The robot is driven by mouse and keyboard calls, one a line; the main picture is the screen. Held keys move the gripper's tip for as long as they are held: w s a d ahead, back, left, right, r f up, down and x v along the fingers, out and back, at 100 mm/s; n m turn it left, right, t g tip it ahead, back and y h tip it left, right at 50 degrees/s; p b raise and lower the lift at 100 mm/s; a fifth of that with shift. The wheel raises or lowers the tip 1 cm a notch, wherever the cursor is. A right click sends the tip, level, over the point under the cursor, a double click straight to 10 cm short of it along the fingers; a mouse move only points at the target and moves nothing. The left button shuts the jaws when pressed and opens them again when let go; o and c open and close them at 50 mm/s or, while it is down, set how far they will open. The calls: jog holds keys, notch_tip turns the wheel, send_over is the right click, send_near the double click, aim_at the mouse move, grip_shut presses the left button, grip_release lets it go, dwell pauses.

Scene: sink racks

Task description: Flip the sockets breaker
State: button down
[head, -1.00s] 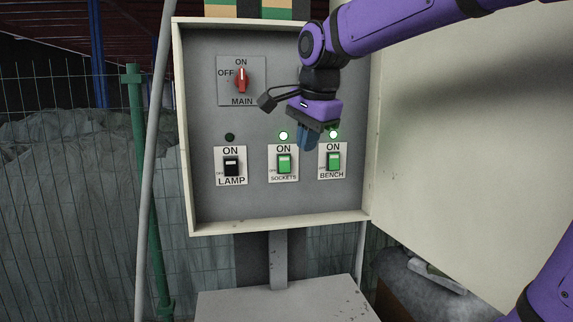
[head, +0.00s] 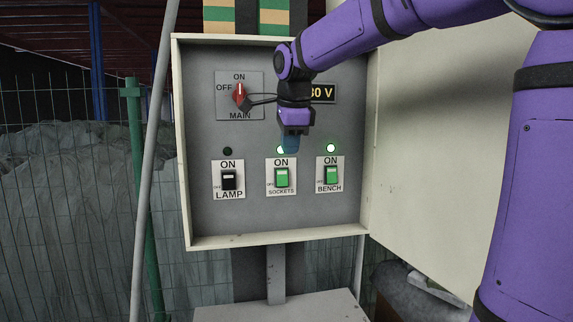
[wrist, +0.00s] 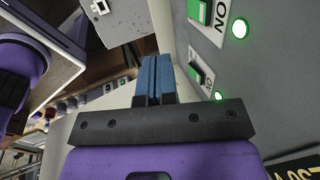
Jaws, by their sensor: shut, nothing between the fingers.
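The sockets breaker (head: 281,178) is the middle switch of the row, a green rocker on a white plate, with its lamp (head: 281,150) lit green above. It also shows at the top of the wrist view (wrist: 201,12). My gripper (head: 290,145) hangs in front of the panel just above the sockets plate and partly covers that lamp. In the wrist view its blue fingers (wrist: 153,78) are shut together and empty. They appear apart from the breaker, with the panel face to their right.
The lamp breaker (head: 229,180) is black with a dark indicator at left. The bench breaker (head: 331,175) is green and lit at right. The red main switch (head: 240,94) is above. The box has a raised rim, and its door (head: 440,170) stands open at right.

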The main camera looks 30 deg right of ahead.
aim_at(283, 183)
jog(key=w+d+f, duration=0.2)
jog(key=w+f, duration=0.4)
jog(key=f, duration=0.3)
jog(key=shift+w+f, duration=0.3)
jog(key=shift+w, duration=0.05)
jog(key=shift+d, duration=0.1)
jog(key=shift+w+d+f+t, duration=0.1)
jog(key=shift+w+t, duration=0.1)
jog(key=shift+t, duration=0.2)
jog(key=shift+r, duration=0.9)
